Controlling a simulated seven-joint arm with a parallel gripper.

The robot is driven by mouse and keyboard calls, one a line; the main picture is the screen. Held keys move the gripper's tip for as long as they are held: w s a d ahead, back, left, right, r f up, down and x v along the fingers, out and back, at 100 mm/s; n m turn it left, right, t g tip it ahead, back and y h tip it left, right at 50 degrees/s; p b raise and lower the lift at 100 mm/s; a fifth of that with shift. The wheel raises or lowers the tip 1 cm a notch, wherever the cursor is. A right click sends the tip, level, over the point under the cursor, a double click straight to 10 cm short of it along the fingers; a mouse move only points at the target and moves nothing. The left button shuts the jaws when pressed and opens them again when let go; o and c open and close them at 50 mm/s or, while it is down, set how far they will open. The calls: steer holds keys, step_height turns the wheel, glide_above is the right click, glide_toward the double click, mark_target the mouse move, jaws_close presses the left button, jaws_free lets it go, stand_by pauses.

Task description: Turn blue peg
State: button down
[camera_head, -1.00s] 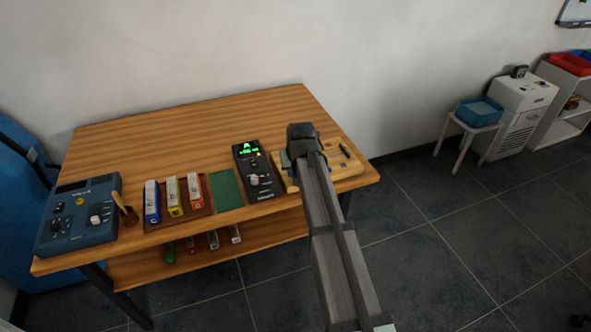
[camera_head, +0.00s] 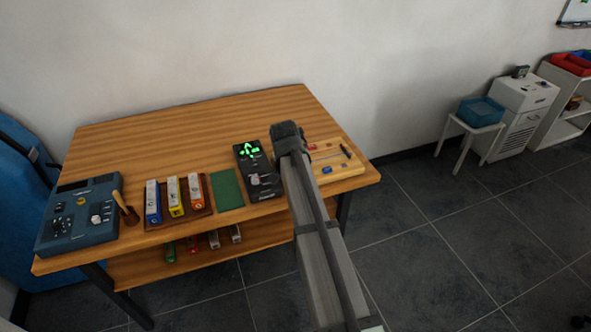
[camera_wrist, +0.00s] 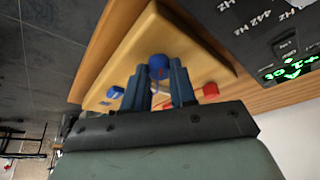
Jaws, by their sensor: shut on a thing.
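The blue peg (camera_wrist: 158,66) stands on a light wooden board in the wrist view, between the two blue fingers of my gripper (camera_wrist: 160,84). The fingers are shut on the peg. In the head view, my gripper (camera_head: 288,138) is over the left part of the board (camera_head: 350,170), and my arm hides the peg there. The black tuner box (camera_head: 260,182) stands just left of the board. Its display (camera_head: 249,150) shows green marks with an arrow shape. It also shows at the upper right of the wrist view (camera_wrist: 285,45).
Other blue and red pieces sit on the board, including a blue block (camera_head: 327,169) and a red piece (camera_head: 313,146). A green mat (camera_head: 227,190), a tray of coloured bars (camera_head: 174,198) and a blue instrument box (camera_head: 78,215) stand to the left. The table's back is clear.

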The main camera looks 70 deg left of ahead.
stand_by(0.3)
steer(key=c, duration=0.9)
jaws_free()
steer(key=v, duration=1.4)
steer(key=shift+s+a+f, duration=0.1)
steer(key=shift+s, duration=0.05)
